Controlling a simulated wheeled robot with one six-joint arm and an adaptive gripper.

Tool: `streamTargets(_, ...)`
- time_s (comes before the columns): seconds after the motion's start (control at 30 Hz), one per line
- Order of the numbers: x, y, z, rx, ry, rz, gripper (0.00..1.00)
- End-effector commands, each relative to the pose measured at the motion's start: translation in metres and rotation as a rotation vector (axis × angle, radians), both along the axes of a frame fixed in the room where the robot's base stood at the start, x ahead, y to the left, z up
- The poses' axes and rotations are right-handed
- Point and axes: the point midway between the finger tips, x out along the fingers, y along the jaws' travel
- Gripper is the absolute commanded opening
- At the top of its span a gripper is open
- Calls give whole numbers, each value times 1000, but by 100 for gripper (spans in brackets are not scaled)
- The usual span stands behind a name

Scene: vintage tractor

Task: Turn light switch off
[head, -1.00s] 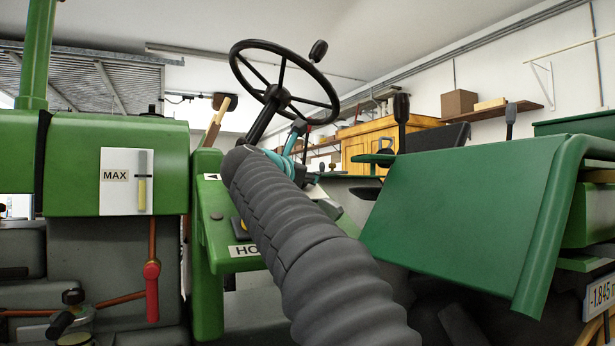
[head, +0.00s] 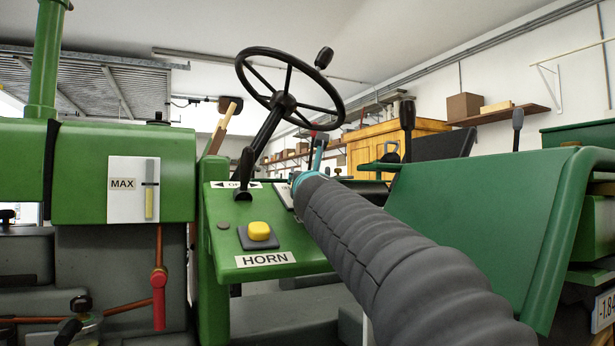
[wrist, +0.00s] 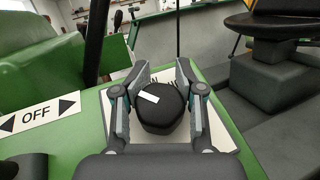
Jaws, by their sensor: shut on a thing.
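The light switch appears to be a black rotary knob (wrist: 162,108) with a white pointer mark, on a white plate (wrist: 213,133) with small dark markings, in the wrist view. The pointer mark lies toward the knob's upper left. My gripper (wrist: 162,88) has one finger on each side of the knob and is shut on it. In the head view my grey-sleeved arm reaches to the green panel, and the knob and fingertips are hidden behind it. Only part of the white plate (head: 283,194) shows there.
An OFF label with two arrows (wrist: 37,116) is left of the knob, by a black lever (head: 244,178). A yellow horn button (head: 258,231) sits lower on the panel. The steering wheel (head: 283,101) stands above. A green fender (head: 480,210) is to the right.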

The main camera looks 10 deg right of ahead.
Motion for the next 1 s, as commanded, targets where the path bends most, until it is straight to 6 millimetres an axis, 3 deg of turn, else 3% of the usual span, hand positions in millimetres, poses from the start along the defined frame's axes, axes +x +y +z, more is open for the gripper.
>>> streamTargets(0.53, 0, 1, 0, -14, -2, 25, 2)
streamTargets(0.57, 0, 1, 0, -14, -2, 25, 44)
streamTargets(0.6, 0, 1, 0, -14, -2, 25, 52)
streamTargets(1.0, 0, 0, 2, -12, -4, 23, 52)
